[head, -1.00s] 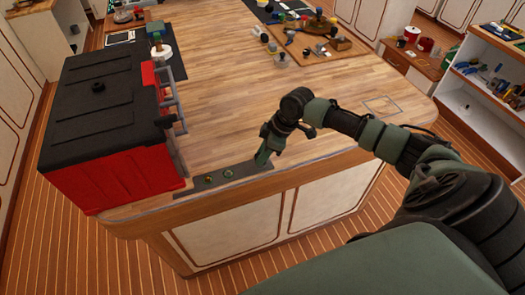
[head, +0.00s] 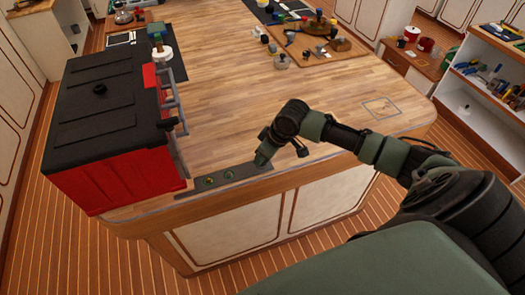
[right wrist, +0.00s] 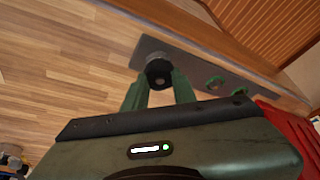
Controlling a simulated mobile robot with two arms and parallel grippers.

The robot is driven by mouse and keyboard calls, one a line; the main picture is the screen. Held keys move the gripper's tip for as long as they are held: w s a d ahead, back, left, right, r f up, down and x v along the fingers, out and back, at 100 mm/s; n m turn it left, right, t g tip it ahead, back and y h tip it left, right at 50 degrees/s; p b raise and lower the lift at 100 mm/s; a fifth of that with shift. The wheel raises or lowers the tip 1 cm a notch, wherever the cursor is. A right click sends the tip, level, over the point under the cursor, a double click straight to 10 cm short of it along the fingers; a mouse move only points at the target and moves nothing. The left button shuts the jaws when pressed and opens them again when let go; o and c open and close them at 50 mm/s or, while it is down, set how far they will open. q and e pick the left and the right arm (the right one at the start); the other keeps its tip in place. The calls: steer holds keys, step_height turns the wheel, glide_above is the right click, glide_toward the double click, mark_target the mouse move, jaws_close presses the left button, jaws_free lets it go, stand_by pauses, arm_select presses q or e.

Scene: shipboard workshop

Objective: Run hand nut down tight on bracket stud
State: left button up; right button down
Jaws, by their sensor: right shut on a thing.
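A flat grey bracket plate (head: 196,191) lies along the front edge of the wooden bench, and it also shows in the right wrist view (right wrist: 190,67). My right gripper (head: 262,163) is at the plate's right end in the head view. In the right wrist view the gripper's green fingers (right wrist: 159,80) are shut on a small dark round nut (right wrist: 159,68) with a hole in its middle. The nut is over the plate's end. The stud is hidden, and I cannot tell whether the nut touches the plate. My left gripper is not in view.
Two small round fittings (head: 208,182) (head: 228,175) sit on the plate beside the gripper. A red box with a black lid (head: 105,95) stands left of the plate. A board with several small parts (head: 310,50) lies at the back. The bench middle is clear.

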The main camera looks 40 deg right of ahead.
steer(key=m+h, duration=0.1)
steer(key=m, duration=0.2)
steer(key=m, duration=0.1)
steer(key=m+h, duration=0.1)
steer(key=m, duration=0.1)
steer(key=shift+a, duration=0.25)
steer(key=shift+d+m+h, duration=0.1)
steer(key=shift+m+h, duration=0.3)
steer(key=shift+m, duration=0.3)
